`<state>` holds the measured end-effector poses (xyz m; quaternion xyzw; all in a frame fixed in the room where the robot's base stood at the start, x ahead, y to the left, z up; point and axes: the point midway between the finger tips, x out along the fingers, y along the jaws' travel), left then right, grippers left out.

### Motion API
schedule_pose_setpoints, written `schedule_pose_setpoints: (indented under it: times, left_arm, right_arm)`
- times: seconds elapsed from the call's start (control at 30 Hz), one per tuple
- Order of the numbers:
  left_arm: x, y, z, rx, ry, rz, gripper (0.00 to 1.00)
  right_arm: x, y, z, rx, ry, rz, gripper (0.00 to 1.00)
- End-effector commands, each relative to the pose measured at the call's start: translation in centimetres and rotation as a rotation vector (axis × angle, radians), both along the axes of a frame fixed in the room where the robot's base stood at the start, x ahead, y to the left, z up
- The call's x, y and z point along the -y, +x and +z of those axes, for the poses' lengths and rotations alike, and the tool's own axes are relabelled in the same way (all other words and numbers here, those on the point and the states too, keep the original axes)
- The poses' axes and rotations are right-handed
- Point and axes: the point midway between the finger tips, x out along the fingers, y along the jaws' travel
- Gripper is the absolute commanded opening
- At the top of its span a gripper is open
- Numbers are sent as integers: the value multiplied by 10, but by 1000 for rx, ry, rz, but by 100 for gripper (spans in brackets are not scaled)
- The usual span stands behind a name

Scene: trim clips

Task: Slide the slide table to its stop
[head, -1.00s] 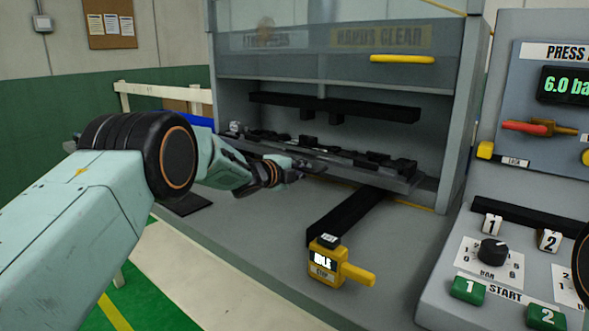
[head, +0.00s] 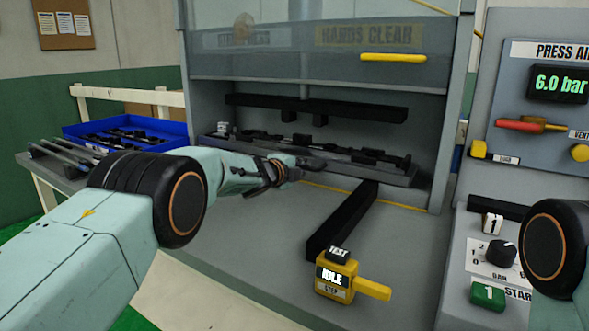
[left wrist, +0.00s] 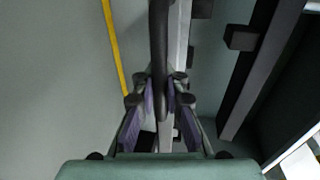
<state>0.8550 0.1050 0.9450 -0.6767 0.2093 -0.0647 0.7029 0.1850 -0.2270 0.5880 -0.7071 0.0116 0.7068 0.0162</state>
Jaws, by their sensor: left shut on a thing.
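The slide table (head: 402,180) is a grey plate under the raised press bar, carrying a long dark trim part (head: 365,157). My left gripper (head: 292,168) is at its front edge, inside the press opening. In the left wrist view, my left gripper (left wrist: 160,100) is shut on a dark upright bar (left wrist: 158,45), which looks like the table's handle. The gripper and arm hide part of the table's front edge. A stop at the table's far end cannot be made out. My right gripper is out of view.
A yellow line (head: 400,204) crosses the bed. The dark press bar (head: 315,107) hangs above. A blue bin (head: 110,130) stands left; the control panel (head: 510,215) stands right.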

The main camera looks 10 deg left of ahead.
Motion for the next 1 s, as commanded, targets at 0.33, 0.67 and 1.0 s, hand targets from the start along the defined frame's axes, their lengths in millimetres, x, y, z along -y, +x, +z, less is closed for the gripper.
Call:
schedule_pose_setpoints:
  times: [0.33,0.67,1.0]
  left_arm:
    - [8,-2,7,9,-3,4,0]
    - [9,-4,6,8,-3,1,0]
    - [8,-3,4,6,-1,0,31]
  right_arm:
    - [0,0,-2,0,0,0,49]
    - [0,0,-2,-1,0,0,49]
    - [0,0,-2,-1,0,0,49]
